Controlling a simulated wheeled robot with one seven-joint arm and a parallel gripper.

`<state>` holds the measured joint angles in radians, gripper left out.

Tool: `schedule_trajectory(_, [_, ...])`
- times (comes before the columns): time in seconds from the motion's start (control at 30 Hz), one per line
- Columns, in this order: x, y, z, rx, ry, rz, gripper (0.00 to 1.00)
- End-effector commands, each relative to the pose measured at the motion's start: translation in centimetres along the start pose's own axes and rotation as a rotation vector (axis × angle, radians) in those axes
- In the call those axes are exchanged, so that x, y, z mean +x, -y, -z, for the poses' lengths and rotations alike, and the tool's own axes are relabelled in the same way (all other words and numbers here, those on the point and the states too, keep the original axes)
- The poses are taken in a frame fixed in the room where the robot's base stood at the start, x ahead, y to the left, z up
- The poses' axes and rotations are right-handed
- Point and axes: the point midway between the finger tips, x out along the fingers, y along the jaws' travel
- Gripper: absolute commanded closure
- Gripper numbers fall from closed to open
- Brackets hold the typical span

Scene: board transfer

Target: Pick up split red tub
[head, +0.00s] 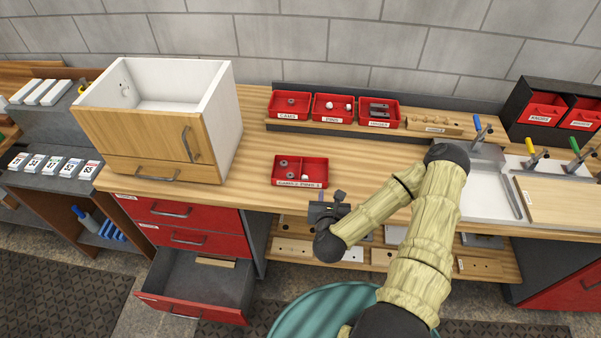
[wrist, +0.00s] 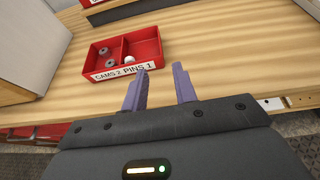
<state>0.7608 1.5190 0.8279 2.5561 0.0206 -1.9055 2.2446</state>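The split red tub (head: 315,170) sits on the wooden bench top, left of the middle in the head view. In the wrist view the tub (wrist: 97,65) is at upper left, with a divider, a label reading "CAMS 2 PINS 1", grey ring-like cams in the left compartment and a white pin in the right. My gripper (head: 335,197) is at the bench's front edge, in front of and a little right of the tub. In the wrist view my gripper (wrist: 162,83) has its two fingers apart with nothing between them. The fingers do not touch the tub.
Several red tubs (head: 339,122) stand in a row at the back, beside a wooden block with holes (head: 434,124). A white and wood cabinet (head: 150,134) stands left of the split tub. An open drawer (head: 202,280) juts out below. The bench around the tub is clear.

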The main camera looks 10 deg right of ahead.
Motion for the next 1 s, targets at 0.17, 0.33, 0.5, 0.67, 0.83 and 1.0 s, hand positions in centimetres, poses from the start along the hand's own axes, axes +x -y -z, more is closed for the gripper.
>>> schedule_trajectory(0.17, [0.2,0.0,0.1,-0.002,0.001,-0.001,0.72])
schedule_trajectory(0.33, [1.1,0.0,0.4,-0.004,0.003,0.0,0.72])
schedule_trajectory(0.5, [2.0,0.0,0.5,-0.004,0.003,-0.001,0.72])
schedule_trajectory(0.67, [2.7,0.0,0.5,-0.004,0.002,-0.001,0.72])
schedule_trajectory(0.83, [3.7,0.0,0.4,-0.005,0.003,0.0,0.72])
schedule_trajectory(1.0, [4.5,0.0,0.4,-0.006,0.003,0.0,0.72])
